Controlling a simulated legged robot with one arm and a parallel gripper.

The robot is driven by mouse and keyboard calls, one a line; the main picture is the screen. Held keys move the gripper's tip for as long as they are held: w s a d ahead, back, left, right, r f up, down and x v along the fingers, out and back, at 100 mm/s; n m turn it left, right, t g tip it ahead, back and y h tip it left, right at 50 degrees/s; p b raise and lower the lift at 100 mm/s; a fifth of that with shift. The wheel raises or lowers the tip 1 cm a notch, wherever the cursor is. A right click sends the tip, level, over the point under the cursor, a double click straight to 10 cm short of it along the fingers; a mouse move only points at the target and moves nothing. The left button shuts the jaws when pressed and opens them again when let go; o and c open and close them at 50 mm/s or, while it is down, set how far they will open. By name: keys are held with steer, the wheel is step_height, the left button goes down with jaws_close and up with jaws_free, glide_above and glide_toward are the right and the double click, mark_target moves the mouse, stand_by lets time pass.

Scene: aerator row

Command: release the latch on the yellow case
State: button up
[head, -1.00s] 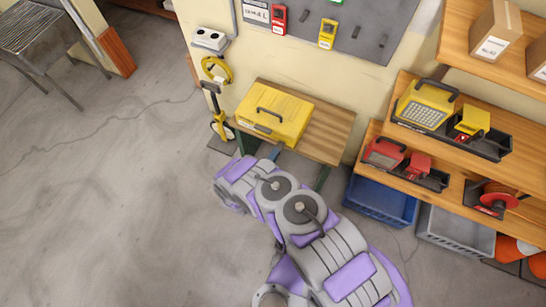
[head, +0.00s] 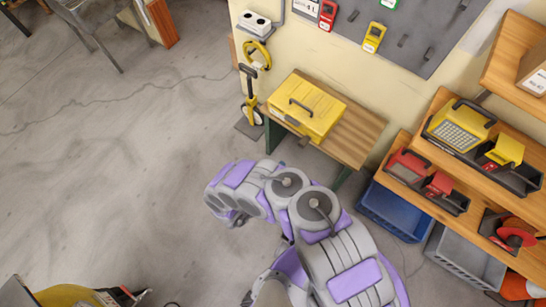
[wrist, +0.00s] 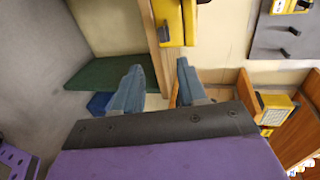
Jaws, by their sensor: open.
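The yellow case (head: 306,106) lies shut on a small wooden bench (head: 362,126) against the wall, its dark handle on top. A grey latch (head: 292,121) shows on its front side in the head view. In the wrist view part of the yellow case (wrist: 171,18) shows at the top, with a small dark part, perhaps the latch (wrist: 163,33), on it. My gripper (wrist: 158,78) is open and empty, its two blue-grey fingers apart, pointing toward the case without visible contact. In the head view my arm is bent in front of the bench; its fingertips are hard to make out.
A yellow tool (head: 252,95) stands left of the bench. Right of it are a blue bin (head: 393,212), a grey crate (head: 465,256) and wooden shelves (head: 425,150) with yellow and red devices. A pegboard (head: 410,30) hangs above. The floor at left is mostly clear.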

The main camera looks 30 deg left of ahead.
steer(key=v, duration=0.3)
steer(key=shift+s, duration=0.3)
stand_by(0.3)
